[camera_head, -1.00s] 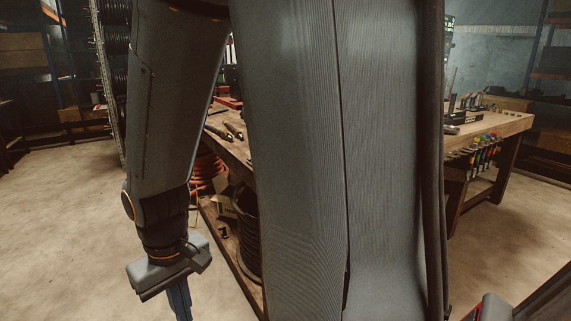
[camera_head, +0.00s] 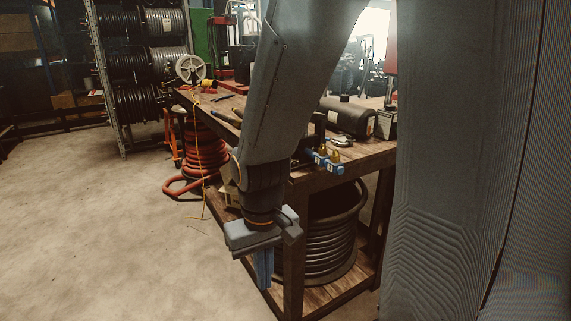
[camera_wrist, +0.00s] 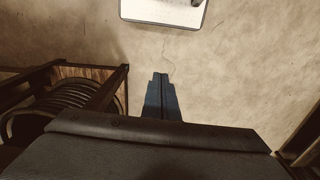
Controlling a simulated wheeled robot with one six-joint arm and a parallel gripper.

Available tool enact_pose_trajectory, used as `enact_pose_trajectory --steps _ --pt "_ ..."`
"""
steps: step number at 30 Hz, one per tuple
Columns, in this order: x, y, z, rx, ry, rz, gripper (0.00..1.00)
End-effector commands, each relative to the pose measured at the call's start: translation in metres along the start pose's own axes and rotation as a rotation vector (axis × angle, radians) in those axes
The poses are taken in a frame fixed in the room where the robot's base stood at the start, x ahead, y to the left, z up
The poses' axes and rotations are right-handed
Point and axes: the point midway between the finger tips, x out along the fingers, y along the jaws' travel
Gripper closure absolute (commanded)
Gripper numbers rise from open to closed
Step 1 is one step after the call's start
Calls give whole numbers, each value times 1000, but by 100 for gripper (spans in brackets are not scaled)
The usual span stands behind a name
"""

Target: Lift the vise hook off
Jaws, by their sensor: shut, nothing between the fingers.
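My gripper (camera_head: 264,285) hangs fingers down in front of the workbench (camera_head: 365,154), below its top, with its blue fingers together. In the wrist view the shut fingers (camera_wrist: 160,92) point over bare floor and hold nothing. I cannot pick out a vise or its hook for certain in either view. A blue bar with brass-coloured pieces (camera_head: 324,160) sits at the front edge of the bench top, just right of my forearm. My arm and my column hide parts of the bench.
A coiled dark hose (camera_head: 330,245) lies on the bench's lower shelf, close to my gripper; it also shows in the wrist view (camera_wrist: 62,105). A dark cylinder (camera_head: 347,117) lies on the bench. Red hose (camera_head: 203,155) and a reel rack (camera_head: 140,60) stand behind. Floor (camera_head: 100,230) at left is clear.

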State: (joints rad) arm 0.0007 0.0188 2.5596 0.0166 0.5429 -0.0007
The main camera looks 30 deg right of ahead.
Motion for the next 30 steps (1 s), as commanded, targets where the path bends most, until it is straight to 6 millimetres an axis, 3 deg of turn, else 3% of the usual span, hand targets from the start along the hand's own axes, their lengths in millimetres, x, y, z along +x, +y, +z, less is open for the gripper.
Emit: enact_pose_trajectory --steps 5,8,11,14,19,23,27,30 --pt "19 -4 16 189 -108 -90 100" --pt "32 -19 27 399 -221 -213 100" --pt "39 -41 26 633 -334 -383 100" --pt "36 -62 6 855 -422 -582 100" --pt "18 -69 -63 1198 -489 -975 100" --pt "-2 -34 -129 1425 -452 -1314 100" --pt "-21 43 -189 1615 -310 -1685 100" --pt "-32 107 -213 1703 -162 -1913 100"
